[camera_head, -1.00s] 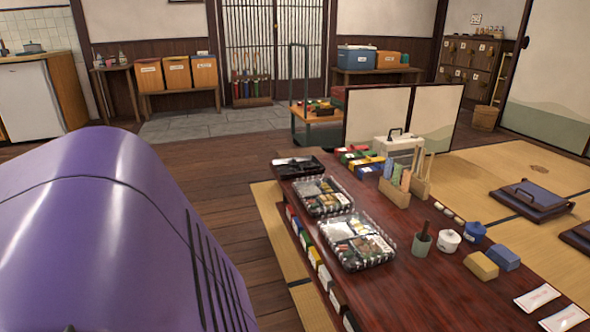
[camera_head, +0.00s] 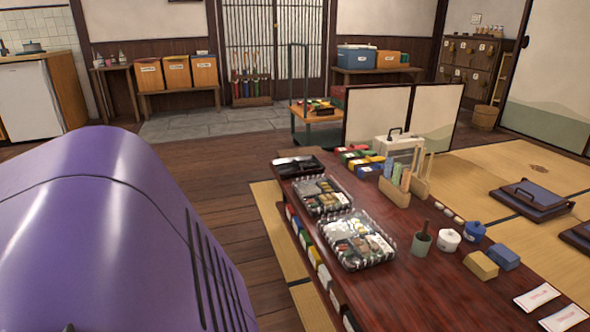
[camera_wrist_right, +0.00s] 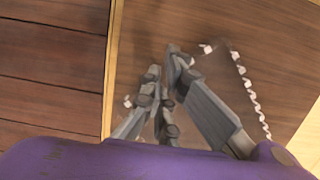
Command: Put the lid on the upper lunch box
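Two clear lunch boxes with scalloped rims and food inside stand on the dark red table (camera_head: 400,285) in the head view. The upper one (camera_head: 322,195) is farther away, and the lower one (camera_head: 355,240) is nearer. A transparent lid with a white wavy edge (camera_wrist_right: 246,82) shows in the right wrist view, over a brown wooden surface. My right gripper (camera_wrist_right: 166,65) has its fingers close together across the lid's edge and appears to pinch it; the fingertips hide the contact. My left gripper is not in view.
A black tray (camera_head: 298,166) lies beyond the upper box. A wooden holder (camera_head: 394,191), a green cup (camera_head: 421,243), a white pot (camera_head: 448,240) and a yellow block (camera_head: 480,265) stand to the right. My purple body covers the lower left. The table's near middle is clear.

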